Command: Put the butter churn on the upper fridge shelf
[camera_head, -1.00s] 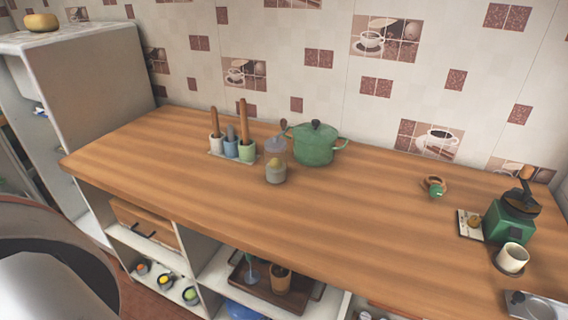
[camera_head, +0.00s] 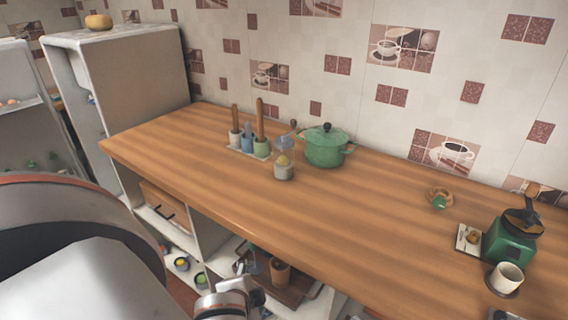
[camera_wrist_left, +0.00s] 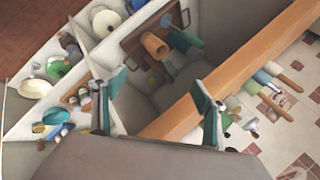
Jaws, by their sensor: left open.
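A brown wooden cylinder (camera_head: 280,272), which looks like the butter churn though I cannot be sure, stands on a brown tray in the open shelf under the counter. It also shows in the left wrist view (camera_wrist_left: 155,45). My left gripper (camera_head: 245,287) is beside the counter's front, close to that shelf. My right gripper is out of view.
The wooden counter (camera_head: 350,220) overhangs the shelves. Shelf bays hold bowls and small items. Stocked white shelves (camera_head: 25,110) stand far left.

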